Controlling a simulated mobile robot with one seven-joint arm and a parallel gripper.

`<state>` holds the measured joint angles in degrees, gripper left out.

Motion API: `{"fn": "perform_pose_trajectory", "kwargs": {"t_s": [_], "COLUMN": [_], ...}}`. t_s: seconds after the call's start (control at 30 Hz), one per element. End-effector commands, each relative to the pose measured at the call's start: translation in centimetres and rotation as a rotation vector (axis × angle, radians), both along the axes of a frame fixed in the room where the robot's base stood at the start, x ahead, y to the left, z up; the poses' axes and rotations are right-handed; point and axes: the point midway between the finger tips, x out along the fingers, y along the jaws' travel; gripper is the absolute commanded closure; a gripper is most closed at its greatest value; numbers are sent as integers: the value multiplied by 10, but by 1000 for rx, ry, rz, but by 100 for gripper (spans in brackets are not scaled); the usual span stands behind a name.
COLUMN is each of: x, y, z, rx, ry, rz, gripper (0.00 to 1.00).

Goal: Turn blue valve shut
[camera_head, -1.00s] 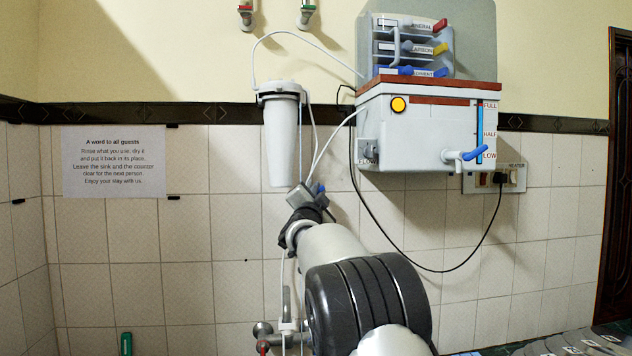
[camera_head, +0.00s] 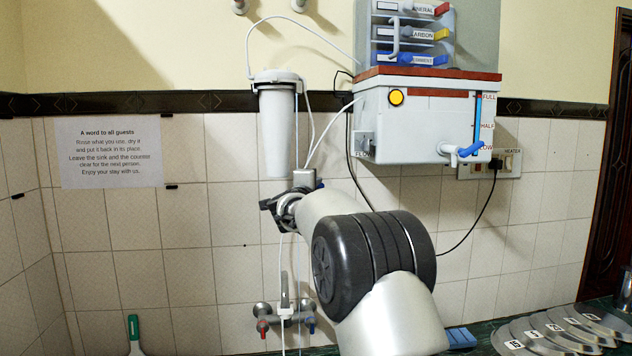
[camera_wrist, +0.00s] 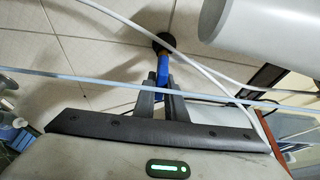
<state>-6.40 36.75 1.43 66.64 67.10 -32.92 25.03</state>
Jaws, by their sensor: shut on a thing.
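The blue valve handle (camera_wrist: 163,70) is between the two dark fingers of my gripper (camera_wrist: 162,92) in the wrist view. The fingers are shut on it. The handle runs up to a dark round end at the wall. In the head view my gripper (camera_head: 289,195) is up against the small grey valve body (camera_head: 304,178) below the white filter. A bit of blue (camera_head: 321,186) shows at that body's right side. The fingertips and most of the handle are hidden there by my gripper and wrist.
The white filter cylinder (camera_head: 278,130) hangs just above. Thin hoses (camera_wrist: 215,95) cross in front of my fingers. The purifier tank (camera_head: 420,125) with its blue tap lever (camera_head: 471,149) is at the right. A wall faucet (camera_head: 284,312) is below, beside a green-handled tool (camera_head: 134,330).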

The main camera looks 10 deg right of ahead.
Motion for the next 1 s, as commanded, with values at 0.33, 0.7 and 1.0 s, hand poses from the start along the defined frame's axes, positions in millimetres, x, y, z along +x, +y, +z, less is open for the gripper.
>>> {"fn": "perform_pose_trajectory", "kwargs": {"t_s": [0.33,0.7,1.0], "x": [0,0,-2], "y": [0,0,1], "z": [-1,-1,-1], "rx": [29,28,26], "ry": [0,0,0], "rz": [-1,0,0], "gripper": [100,70,70]}}
